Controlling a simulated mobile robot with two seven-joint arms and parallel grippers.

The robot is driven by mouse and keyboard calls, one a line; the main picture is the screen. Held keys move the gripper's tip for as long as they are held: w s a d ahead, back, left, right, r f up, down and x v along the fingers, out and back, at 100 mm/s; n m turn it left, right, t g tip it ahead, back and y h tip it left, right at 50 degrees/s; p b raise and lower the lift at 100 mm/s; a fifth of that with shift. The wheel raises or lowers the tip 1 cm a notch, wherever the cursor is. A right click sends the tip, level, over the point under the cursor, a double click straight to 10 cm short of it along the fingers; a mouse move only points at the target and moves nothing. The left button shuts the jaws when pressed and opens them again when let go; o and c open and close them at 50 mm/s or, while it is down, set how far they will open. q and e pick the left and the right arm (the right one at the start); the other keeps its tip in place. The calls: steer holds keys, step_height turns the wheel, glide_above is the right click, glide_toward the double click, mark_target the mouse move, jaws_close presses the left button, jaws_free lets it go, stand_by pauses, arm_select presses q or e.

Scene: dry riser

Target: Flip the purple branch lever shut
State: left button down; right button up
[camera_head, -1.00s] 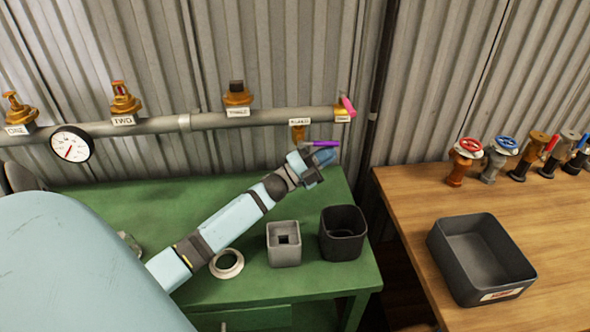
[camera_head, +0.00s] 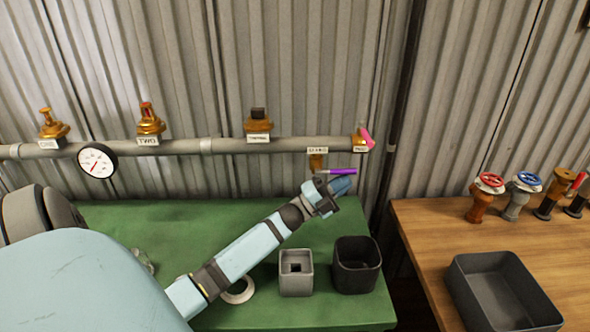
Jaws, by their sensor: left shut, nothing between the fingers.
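The purple lever (camera_head: 337,171) sticks out to the right, roughly level, from a small brass branch valve (camera_head: 317,161) under the right part of the grey pipe (camera_head: 228,145). A label sits above this valve. My left gripper (camera_head: 341,187) is shut and empty, just below and in front of the lever. Whether its fingertips touch the lever cannot be told. My right gripper is not in view.
A pink lever (camera_head: 367,138) is at the pipe's right end. A gauge (camera_head: 97,161) and several brass valves sit along the pipe. A grey square holder (camera_head: 296,283) and dark bin (camera_head: 357,252) stand on the green bench (camera_head: 190,222). A wooden table (camera_head: 430,225) holds spare valves and a dark tray (camera_head: 505,290).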

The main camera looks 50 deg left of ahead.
arm_select(q)
steer(key=s+a+f, duration=0.1)
steer(key=s+a, duration=0.2)
steer(key=s, duration=0.4)
steer(key=s+a+f, duration=0.1)
steer(key=s+a, duration=0.3)
steer(key=s, duration=0.3)
steer(key=shift+a+f, duration=0.1)
steer(key=shift+f, duration=0.05)
